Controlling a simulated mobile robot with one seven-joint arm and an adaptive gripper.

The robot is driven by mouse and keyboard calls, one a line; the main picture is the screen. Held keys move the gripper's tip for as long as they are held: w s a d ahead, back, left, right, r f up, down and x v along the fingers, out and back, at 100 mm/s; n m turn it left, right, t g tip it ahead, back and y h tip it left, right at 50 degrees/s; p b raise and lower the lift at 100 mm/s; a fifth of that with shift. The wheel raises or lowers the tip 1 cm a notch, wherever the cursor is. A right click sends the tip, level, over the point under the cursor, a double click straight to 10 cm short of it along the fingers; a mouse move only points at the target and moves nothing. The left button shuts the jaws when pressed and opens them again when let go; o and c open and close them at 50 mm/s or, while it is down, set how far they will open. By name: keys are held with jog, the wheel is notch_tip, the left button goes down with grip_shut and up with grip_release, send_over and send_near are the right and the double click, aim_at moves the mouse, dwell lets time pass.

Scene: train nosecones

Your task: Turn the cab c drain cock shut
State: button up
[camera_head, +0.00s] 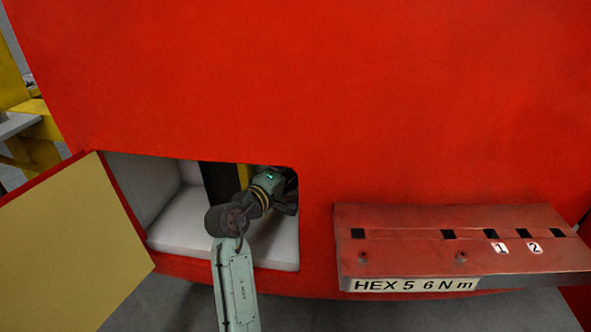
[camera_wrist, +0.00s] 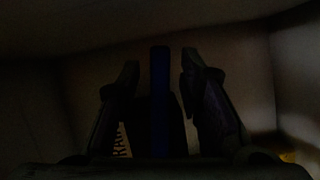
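The wrist view is very dark. A blue upright bar (camera_wrist: 160,98), which looks like the drain cock's handle, stands between the two fingers of my gripper (camera_wrist: 159,72). A gap shows on each side of the bar, so the fingers look open and apart from it. In the head view my gripper (camera_head: 287,205) is inside the open compartment (camera_head: 180,222) in the red nosecone, mostly hidden by my wrist. The cock does not show there.
The compartment's door (camera_head: 75,240) hangs open at the left. Its walls are close around my wrist. A red tool shelf (camera_head: 400,245) with slots and a "HEX 5 6 N m" label juts out at the right. A yellow frame (camera_head: 35,140) stands at far left.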

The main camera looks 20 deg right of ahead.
grip_shut()
dwell(0.8)
